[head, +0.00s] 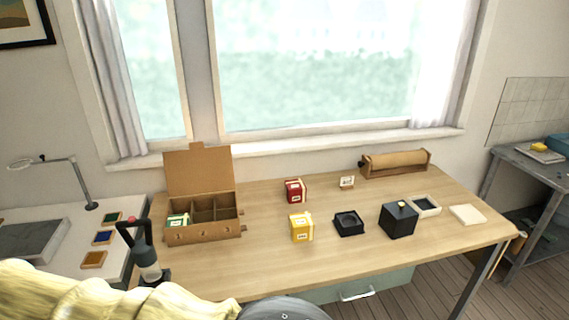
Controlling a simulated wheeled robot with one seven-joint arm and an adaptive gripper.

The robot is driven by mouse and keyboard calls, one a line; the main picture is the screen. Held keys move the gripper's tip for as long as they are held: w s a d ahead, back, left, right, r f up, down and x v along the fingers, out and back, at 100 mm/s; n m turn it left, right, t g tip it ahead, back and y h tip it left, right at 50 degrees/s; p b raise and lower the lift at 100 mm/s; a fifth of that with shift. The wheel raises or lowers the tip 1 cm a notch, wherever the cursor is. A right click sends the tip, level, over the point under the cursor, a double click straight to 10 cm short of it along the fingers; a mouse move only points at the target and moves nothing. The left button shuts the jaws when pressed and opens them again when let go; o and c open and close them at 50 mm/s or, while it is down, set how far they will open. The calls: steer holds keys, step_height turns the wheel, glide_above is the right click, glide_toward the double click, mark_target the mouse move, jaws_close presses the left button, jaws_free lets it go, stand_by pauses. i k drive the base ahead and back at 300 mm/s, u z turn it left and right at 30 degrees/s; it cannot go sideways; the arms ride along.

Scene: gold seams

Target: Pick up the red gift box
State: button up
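The red gift box (294,191) stands on the wooden table (270,262), toward the back and left of the middle. It has a pale band and a small label on its front. Nothing touches it in this view. My gripper (131,223) appears at the table's left end, pointing up, well left of the red box and apart from it. It is small and dark here, so I cannot tell how far its fingers are spread.
A yellow gift box (301,228) stands just in front of the red one. An open-lidded divided carton (203,234) is at left, with a green box (178,221) inside. A label stand (347,183), a black tray (348,224) and a black box (398,220) are at right.

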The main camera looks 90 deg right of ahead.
mark_target(296, 190)
steer(key=z, duration=1.3)
